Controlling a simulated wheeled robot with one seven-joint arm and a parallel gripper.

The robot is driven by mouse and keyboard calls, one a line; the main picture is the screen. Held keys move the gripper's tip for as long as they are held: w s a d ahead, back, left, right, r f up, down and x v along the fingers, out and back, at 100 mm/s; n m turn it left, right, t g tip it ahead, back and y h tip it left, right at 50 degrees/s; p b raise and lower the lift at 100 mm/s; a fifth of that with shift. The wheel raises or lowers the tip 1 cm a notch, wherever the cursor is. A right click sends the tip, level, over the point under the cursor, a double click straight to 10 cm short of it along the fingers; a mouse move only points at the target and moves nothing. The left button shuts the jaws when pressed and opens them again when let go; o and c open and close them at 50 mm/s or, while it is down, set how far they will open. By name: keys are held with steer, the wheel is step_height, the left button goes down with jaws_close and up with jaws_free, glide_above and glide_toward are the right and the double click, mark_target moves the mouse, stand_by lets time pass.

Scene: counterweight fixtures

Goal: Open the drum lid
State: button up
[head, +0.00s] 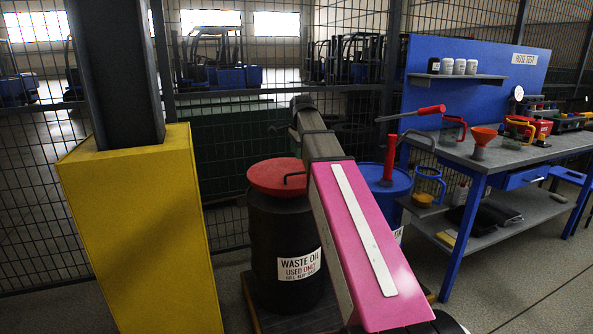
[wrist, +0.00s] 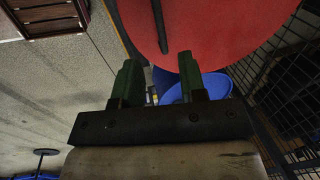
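The drum (head: 278,240) is black with a "WASTE OIL" label. The lid also fills the top of the wrist view (wrist: 215,25). My gripper (wrist: 158,66) has two green fingers set apart, with no visible contact on the bar. The arm hides the lid's right side in the head view, and the gripper cannot be made out there.
A blue drum (head: 384,185) stands just right of my arm. A workbench (head: 470,148) with jugs and a funnel is at the right. A yellow column base (head: 140,235) stands at the left. Wire mesh fencing (head: 235,110) runs behind the drums. Floor is open at lower right.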

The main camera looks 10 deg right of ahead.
mark_target(296, 173)
steer(key=f, duration=0.2)
steer(key=w+f, duration=0.1)
steer(key=f, duration=0.5)
steer(key=shift+w+a+f, duration=0.15)
steer(key=shift+w, duration=0.15)
steer(key=shift+c, duration=0.3)
jaws_close()
